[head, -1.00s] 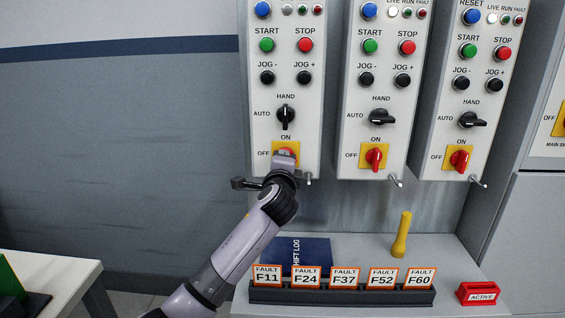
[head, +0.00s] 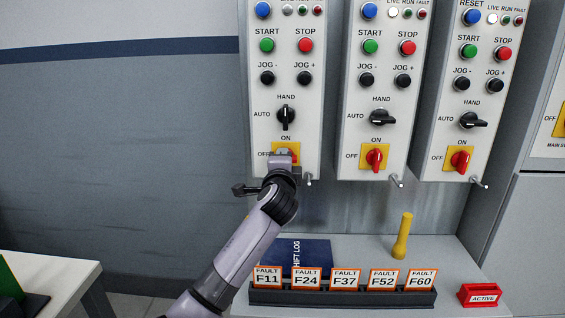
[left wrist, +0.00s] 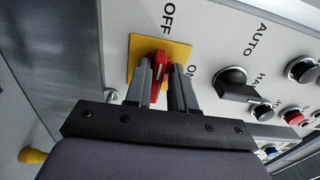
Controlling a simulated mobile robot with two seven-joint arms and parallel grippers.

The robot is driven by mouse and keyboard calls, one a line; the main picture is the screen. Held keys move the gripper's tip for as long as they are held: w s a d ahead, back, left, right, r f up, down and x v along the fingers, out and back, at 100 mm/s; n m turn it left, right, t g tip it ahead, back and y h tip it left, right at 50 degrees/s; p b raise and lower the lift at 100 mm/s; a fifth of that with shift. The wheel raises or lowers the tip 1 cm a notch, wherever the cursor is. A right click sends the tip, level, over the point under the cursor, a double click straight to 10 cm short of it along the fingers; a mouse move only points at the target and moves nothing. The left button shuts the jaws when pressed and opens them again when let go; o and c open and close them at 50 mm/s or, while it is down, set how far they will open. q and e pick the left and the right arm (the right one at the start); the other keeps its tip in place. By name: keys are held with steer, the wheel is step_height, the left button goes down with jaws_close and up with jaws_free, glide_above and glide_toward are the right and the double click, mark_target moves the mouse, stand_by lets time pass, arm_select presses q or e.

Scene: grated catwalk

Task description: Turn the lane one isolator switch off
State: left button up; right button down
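The lane one isolator (head: 294,155) is a red handle on a yellow plate low on the left panel, mostly hidden by my left gripper in the head view. In the left wrist view the red handle (left wrist: 160,72) stands between the two grey fingers of my left gripper (left wrist: 163,90). The fingers look closed on its sides. The handle appears to lie along the OFF direction, with the ON label beside the right finger. My right gripper is in neither current view.
Two similar panels stand to the right, their red isolators (head: 375,157) (head: 460,159) upright towards ON. Below is a shelf with a row of fault cards (head: 343,280), a blue shift log (head: 310,254), a yellow cylinder (head: 402,237) and a red ACTIVE block (head: 480,294).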

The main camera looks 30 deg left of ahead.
arm_select(q)
steer(key=shift+o, duration=0.6)
steer(key=shift+w, duration=0.1)
steer(key=shift+f, duration=0.1)
steer(key=v, duration=0.7)
